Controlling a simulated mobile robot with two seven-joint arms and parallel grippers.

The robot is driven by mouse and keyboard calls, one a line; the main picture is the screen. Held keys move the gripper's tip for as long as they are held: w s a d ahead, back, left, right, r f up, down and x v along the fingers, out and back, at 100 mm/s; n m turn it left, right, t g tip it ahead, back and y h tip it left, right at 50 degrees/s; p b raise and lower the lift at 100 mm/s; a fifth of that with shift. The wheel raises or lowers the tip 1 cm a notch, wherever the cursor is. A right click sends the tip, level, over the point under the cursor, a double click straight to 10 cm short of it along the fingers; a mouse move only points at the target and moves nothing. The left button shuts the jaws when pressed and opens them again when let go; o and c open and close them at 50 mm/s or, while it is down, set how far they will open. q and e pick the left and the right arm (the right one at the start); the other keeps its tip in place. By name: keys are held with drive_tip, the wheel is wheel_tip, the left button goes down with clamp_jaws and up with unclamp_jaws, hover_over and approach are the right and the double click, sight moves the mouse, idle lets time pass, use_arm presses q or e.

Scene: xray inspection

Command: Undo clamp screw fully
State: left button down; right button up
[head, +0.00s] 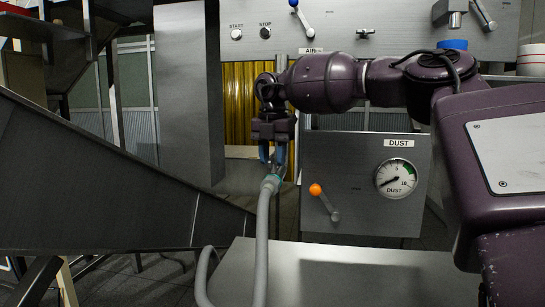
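My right gripper (273,163) comes in from the right and points down, with two blue fingers a little apart. Its fingertips are right at the upper end of a grey hose (262,240), where a teal ring (272,179) shows. Something small and dark is between the fingers, too small to make out. I cannot tell if the fingers grip it or only stand around it. No clamp screw can be made out at this size; it may be hidden at the fingertips. My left gripper is not in view.
A steel table (345,275) lies below, mostly bare. Behind it is a DUST panel (345,165) with a dial gauge (396,178) and an orange-knobbed lever (324,200). A dark sloping chute (100,190) fills the left. START and STOP buttons are on the upper panel (355,20).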

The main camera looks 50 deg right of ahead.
clamp_jaws()
drive_tip(key=shift+n, duration=0.3)
drive_tip(key=n, duration=0.3)
drive_tip(key=shift+n, duration=0.3)
drive_tip(key=n+b, duration=0.1)
drive_tip(key=n, duration=0.2)
drive_tip(key=shift+f+n, duration=0.1)
drive_tip(key=shift+n, duration=0.2)
drive_tip(key=n, duration=0.6)
drive_tip(key=n+b, duration=0.1)
drive_tip(key=n, duration=0.5)
idle(0.3)
